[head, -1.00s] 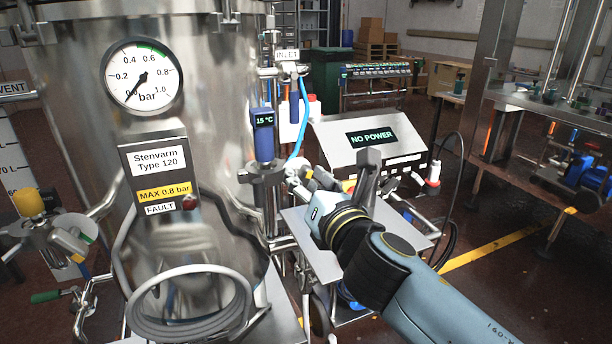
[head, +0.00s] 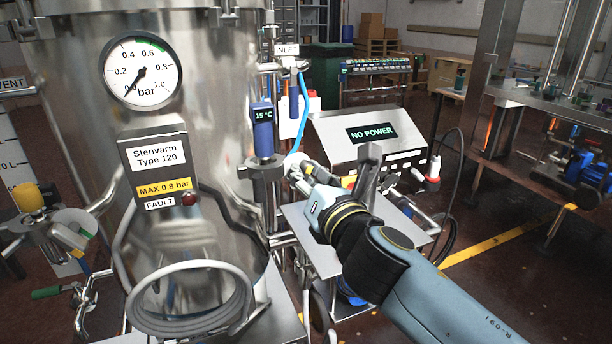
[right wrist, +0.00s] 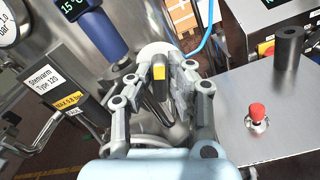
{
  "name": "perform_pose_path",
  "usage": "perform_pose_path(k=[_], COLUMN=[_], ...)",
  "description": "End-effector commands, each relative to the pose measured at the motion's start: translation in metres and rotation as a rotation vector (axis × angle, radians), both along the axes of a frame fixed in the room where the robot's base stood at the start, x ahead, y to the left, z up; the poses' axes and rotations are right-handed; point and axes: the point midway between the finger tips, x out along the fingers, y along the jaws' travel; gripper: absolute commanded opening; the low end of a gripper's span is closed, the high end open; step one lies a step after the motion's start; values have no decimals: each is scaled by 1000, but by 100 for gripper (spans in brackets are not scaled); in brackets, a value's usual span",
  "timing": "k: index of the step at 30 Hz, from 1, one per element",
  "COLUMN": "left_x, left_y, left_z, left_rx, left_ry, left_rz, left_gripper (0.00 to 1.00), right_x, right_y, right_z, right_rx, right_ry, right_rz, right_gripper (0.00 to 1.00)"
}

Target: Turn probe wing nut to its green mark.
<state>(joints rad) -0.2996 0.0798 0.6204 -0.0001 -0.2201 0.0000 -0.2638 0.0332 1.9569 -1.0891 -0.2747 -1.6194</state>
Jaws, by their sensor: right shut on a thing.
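The blue probe (head: 263,135) stands upright at the right side of the steel tank and reads 15 °C. It sits in a dark grey fitting (head: 262,172). The probe also shows in the right wrist view (right wrist: 101,32). My right gripper (head: 297,170) reaches in from the right, just beside this fitting. In the right wrist view its fingers (right wrist: 160,82) are closed around a dark piece with a yellow patch, which appears to be the probe wing nut (right wrist: 160,72). The fingers hide most of it. I cannot make out its green mark. My left gripper is not in view.
A blue hose (head: 302,115) hangs just behind the gripper. A control box (head: 340,135) reading NO POWER stands to the right, above a steel shelf (head: 308,238). A pressure gauge (head: 143,72) and coiled hose (head: 190,322) are on the tank.

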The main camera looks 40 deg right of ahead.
Motion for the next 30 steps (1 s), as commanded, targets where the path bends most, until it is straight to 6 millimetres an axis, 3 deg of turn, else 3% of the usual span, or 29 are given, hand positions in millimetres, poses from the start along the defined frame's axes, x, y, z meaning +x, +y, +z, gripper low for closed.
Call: perform_pose_path(k=[8, 30], left_x=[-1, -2], left_y=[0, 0], left_z=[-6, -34], left_rx=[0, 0], left_ry=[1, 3], left_rz=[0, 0], left_gripper=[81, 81], right_x=[0, 0], right_y=[-1, -3], right_z=[-1, -4], right_rx=[153, 830], right_ry=[-39, -201], right_rz=[-2, -1], right_gripper=[0, 0])
